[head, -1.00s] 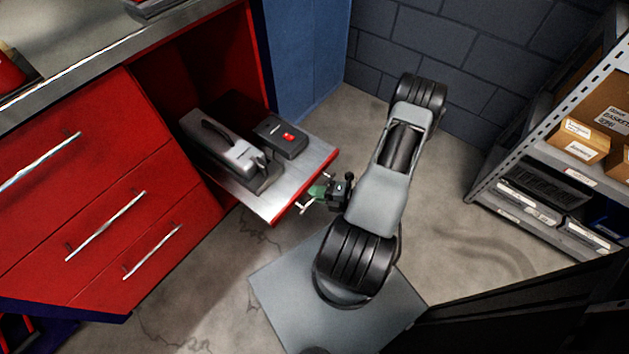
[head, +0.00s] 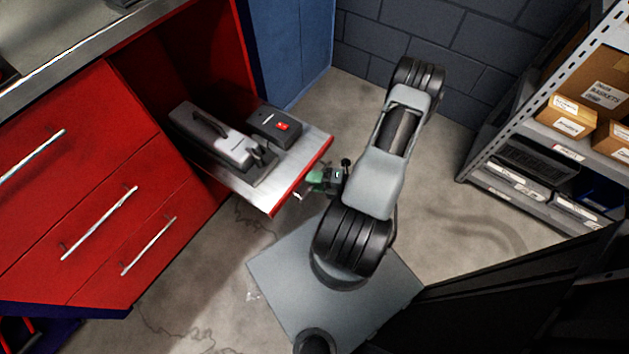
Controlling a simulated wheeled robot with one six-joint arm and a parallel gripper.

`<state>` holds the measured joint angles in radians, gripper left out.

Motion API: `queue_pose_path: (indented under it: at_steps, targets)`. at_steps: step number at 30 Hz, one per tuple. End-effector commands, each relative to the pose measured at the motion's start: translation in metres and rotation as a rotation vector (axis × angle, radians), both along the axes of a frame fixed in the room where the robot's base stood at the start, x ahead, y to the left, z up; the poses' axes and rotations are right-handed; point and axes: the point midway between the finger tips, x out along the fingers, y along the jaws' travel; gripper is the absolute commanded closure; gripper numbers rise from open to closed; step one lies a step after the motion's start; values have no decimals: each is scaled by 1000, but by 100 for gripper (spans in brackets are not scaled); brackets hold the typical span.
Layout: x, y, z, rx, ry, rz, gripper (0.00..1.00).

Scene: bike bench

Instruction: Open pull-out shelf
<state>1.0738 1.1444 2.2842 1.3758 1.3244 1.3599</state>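The pull-out shelf (head: 285,165) is a grey metal board with a red front edge. It stands out of the open bay of the red cabinet, well clear of the opening. A grey and black machine (head: 215,140) and a dark box with a red switch (head: 274,124) rest on it. My gripper (head: 302,191) is at the shelf's red front edge, close to or touching it.
Red drawers with bar handles (head: 100,222) stand at left, under a metal worktop (head: 60,70). A blue panel (head: 290,50) stands behind the shelf. A storage rack (head: 535,125) with boxes is at right. Bare floor (head: 450,200) lies between my arm and the rack.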

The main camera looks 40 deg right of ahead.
Motion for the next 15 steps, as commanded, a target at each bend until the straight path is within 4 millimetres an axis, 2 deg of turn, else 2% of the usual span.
queue_pose_path:
  at_steps: [8, 15]
  targets:
    - [-1, -1, 0, 1, 1, 0, 63]
    - [-21, -21, 7, -1, 0, -8, 63]
